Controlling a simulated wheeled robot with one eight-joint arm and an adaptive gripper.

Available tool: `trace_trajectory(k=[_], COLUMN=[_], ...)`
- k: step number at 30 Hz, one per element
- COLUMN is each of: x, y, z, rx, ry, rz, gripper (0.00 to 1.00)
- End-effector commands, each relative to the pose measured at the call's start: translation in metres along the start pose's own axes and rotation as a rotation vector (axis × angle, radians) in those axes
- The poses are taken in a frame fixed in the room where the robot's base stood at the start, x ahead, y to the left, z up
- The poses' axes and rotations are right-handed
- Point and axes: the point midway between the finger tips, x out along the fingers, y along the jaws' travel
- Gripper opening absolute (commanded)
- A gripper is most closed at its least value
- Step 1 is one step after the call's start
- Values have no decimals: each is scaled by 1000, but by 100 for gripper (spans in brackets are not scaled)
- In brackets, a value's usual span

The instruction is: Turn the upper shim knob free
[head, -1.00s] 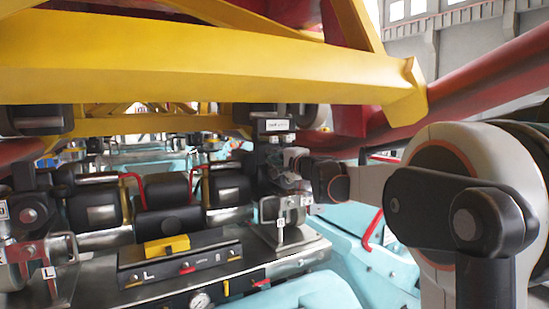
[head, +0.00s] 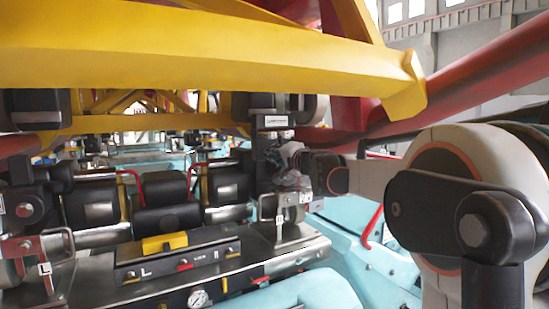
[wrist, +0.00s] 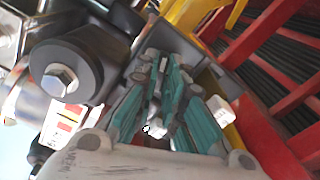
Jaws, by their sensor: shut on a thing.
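My gripper (head: 281,157) reaches in from the right in the head view, against the side of a dark upright bracket below a white label. In the wrist view the teal-lined fingers of my gripper (wrist: 156,66) are drawn together at their tips, against dark metal. They are shut on the upper shim knob, which the fingers almost wholly hide in both views. I cannot tell how far the knob has turned.
A large bolt on a dark round disc (wrist: 65,72) is close left of my fingers. A yellow beam (head: 220,55) hangs above the arm. A steel bench with a gauge panel (head: 180,262) lies below. Red rails (wrist: 270,50) stand at right in the wrist view.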

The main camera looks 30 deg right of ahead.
Motion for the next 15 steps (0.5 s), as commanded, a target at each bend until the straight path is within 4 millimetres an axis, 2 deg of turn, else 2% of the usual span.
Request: trace_trajectory(k=[15], x=[0], y=[0], z=[0], rx=[-487], ry=[1], rz=[0], gripper=[0])
